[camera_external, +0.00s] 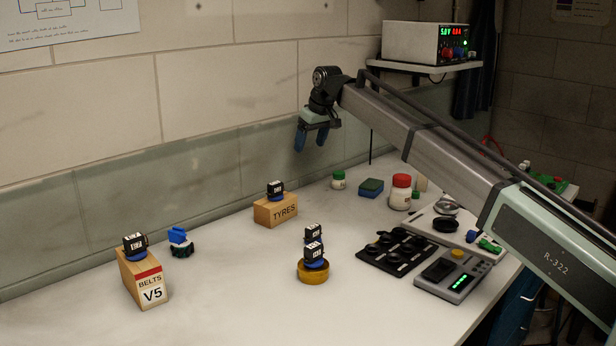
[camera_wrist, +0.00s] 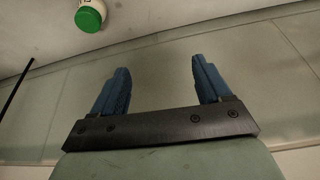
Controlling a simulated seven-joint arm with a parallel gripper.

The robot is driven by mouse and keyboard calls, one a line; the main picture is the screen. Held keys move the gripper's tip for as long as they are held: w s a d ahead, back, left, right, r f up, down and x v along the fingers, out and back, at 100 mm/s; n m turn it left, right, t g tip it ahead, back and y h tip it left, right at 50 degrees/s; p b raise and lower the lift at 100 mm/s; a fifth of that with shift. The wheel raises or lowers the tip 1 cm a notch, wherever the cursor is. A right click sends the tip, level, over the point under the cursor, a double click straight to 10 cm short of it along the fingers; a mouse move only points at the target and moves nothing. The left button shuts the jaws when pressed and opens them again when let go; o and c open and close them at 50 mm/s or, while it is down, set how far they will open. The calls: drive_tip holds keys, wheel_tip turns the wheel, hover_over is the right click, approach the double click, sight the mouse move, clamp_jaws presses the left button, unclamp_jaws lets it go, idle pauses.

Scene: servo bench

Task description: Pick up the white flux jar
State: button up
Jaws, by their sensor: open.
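A small white jar with a green lid (camera_external: 338,181) stands upright on the bench near the back wall. It also shows at the top left of the wrist view (camera_wrist: 91,14), partly cut off by the frame edge. A larger white jar with a red lid (camera_external: 400,194) stands to its right. The labels are too small to read, so I cannot tell which is the flux jar. My gripper (camera_external: 311,138) is open and empty, its blue fingers raised above the bench, left of and higher than both jars. The open fingers also show in the wrist view (camera_wrist: 160,66).
A blue-and-green sponge-like block (camera_external: 371,188) sits between the jars. A black tray (camera_external: 398,252) and a grey device (camera_external: 452,274) lie in front. Servos rest on wooden blocks (camera_external: 275,211) (camera_external: 143,280) and a yellow round holder (camera_external: 313,273). The front-left bench is clear.

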drive_tip(key=n+h, duration=0.1)
hover_over(338, 173)
drive_tip(key=w, duration=0.2)
drive_tip(key=f+n+g, duration=0.1)
drive_tip(key=f+n, duration=0.2)
drive_tip(key=f, duration=0.1)
drive_tip(key=s+f+n+g+h, duration=0.1)
drive_tip(key=f+n, duration=0.3)
drive_tip(key=f, duration=0.1)
drive_tip(key=f+n+g, duration=0.1)
drive_tip(key=f+n, duration=0.3)
drive_tip(key=f, duration=0.1)
drive_tip(key=shift+s+f+h, duration=0.1)
drive_tip(key=shift+s+h, duration=0.2)
drive_tip(key=shift+s, duration=0.05)
drive_tip(key=c, duration=1.2)
